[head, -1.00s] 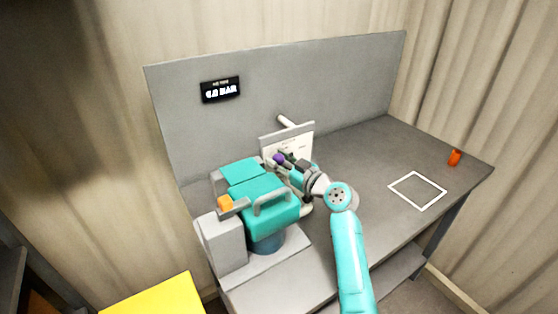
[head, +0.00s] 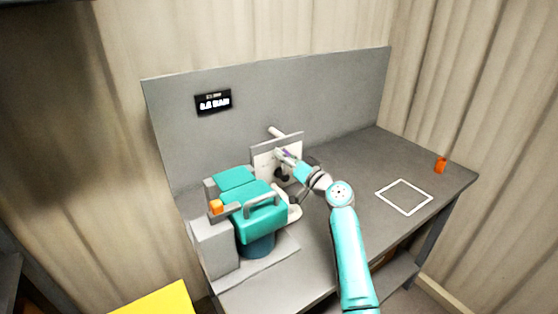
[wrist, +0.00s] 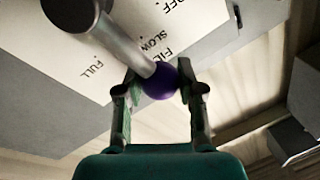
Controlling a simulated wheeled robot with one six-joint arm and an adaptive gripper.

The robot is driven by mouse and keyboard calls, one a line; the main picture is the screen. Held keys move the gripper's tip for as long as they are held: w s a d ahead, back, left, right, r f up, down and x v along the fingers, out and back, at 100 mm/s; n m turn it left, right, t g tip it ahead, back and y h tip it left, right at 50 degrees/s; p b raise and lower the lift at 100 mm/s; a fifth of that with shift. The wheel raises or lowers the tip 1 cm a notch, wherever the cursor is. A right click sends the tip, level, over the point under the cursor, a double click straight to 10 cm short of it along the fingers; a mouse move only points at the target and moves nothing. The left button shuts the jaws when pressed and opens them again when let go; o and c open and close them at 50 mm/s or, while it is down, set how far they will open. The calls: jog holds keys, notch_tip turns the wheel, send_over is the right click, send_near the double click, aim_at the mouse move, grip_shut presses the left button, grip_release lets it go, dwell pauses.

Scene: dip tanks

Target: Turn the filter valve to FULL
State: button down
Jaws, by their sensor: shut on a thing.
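The filter valve shows in the wrist view as a metal lever (wrist: 128,48) running from a dark round hub (wrist: 75,10) to a purple ball knob (wrist: 159,82). My gripper (wrist: 164,90) is shut on the purple knob, one finger on each side. The white label plate (wrist: 60,65) reads FULL, SLOW FILL and OFF. The lever lies between FULL and SLOW FILL, close beside the SLOW FILL text. In the head view my gripper (head: 288,154) is at the plate (head: 263,161), and the lever is mostly hidden.
A teal pump housing (head: 258,205) with a handle stands left of my arm. A small display (head: 213,102) hangs on the grey back panel (head: 340,90); its digits are blurred. A white square outline (head: 404,197) and an orange object (head: 440,164) are on the clear right side.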

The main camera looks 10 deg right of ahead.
aim_at(294, 150)
jog(key=d+m, duration=0.2)
jog(key=m, duration=0.1)
jog(key=w+d+m+h, duration=0.1)
jog(key=m, duration=0.1)
jog(key=shift+w+d+f+t, duration=0.1)
jog(key=shift+f+t, duration=0.2)
jog(key=shift+t, duration=0.1)
jog(key=m, duration=0.1)
jog(key=d+m, duration=0.1)
jog(key=m, duration=0.1)
jog(key=shift+w+d+f+t+h, duration=0.25)
jog(key=shift+f+t+h, duration=0.05)
jog(key=shift+f, duration=0.1)
jog(key=shift+w+d+f+m+h, duration=0.1)
jog(key=shift+d+f+m+h, duration=0.2)
jog(key=shift+m, duration=0.5)
jog(key=shift+w+d+f+m+h, duration=0.1)
jog(key=shift+d+f+m+h, duration=0.2)
jog(key=shift+m, duration=0.5)
jog(key=c, duration=0.7)
grip_release()
jog(key=shift+d, duration=0.1)
jog(key=v, duration=1.2)
jog(key=shift+f, duration=0.25)
jog(key=shift+w, duration=0.1)
